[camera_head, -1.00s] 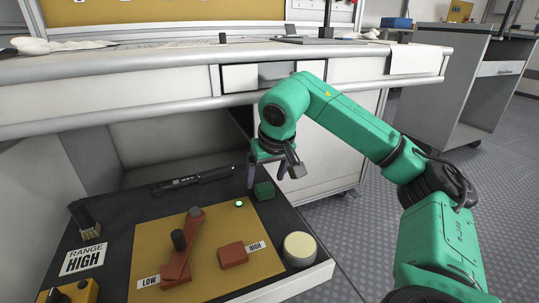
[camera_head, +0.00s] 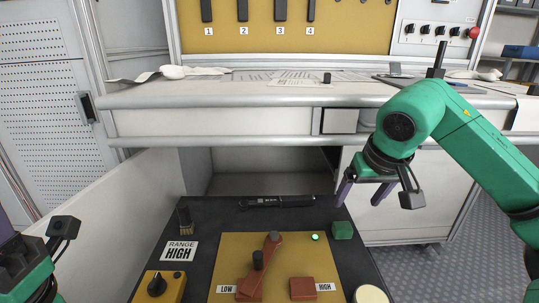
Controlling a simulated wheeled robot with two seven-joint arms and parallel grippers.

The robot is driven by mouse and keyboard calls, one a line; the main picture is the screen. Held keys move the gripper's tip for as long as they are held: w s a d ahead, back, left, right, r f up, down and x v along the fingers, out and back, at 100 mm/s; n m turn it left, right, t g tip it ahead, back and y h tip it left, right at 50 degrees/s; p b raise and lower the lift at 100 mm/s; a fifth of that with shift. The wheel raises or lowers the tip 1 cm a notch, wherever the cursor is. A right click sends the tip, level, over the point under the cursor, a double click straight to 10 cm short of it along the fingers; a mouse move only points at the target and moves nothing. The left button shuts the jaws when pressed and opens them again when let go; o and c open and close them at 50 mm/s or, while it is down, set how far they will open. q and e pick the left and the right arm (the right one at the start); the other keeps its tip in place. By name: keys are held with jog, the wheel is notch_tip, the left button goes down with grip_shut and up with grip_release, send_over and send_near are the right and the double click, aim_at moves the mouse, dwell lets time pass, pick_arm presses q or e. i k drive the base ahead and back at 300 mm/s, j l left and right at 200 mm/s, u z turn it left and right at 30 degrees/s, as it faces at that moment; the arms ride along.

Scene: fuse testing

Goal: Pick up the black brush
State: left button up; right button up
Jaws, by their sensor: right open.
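The black brush (camera_head: 185,222), with a dark handle and pale bristles, is at the left back of the black board (camera_head: 205,215), above the "RANGE HIGH" label. My right gripper (camera_head: 362,193) is open and empty above the board's right back corner, behind the green block (camera_head: 342,230). It is well to the right of the brush and apart from it. My left arm's gripper (camera_head: 12,243) shows only in part at the lower left edge, left of the brush; its jaw opening cannot be made out.
A long black tool (camera_head: 277,201) lies along the board's back edge. A yellow panel (camera_head: 225,258) holds a red lever (camera_head: 260,268) and a red block (camera_head: 302,288). A yellow knob box (camera_head: 158,287) stands at the front left. The workbench edge (camera_head: 230,101) overhangs behind.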

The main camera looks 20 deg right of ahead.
aim_at(187, 226)
jog(key=k, duration=1)
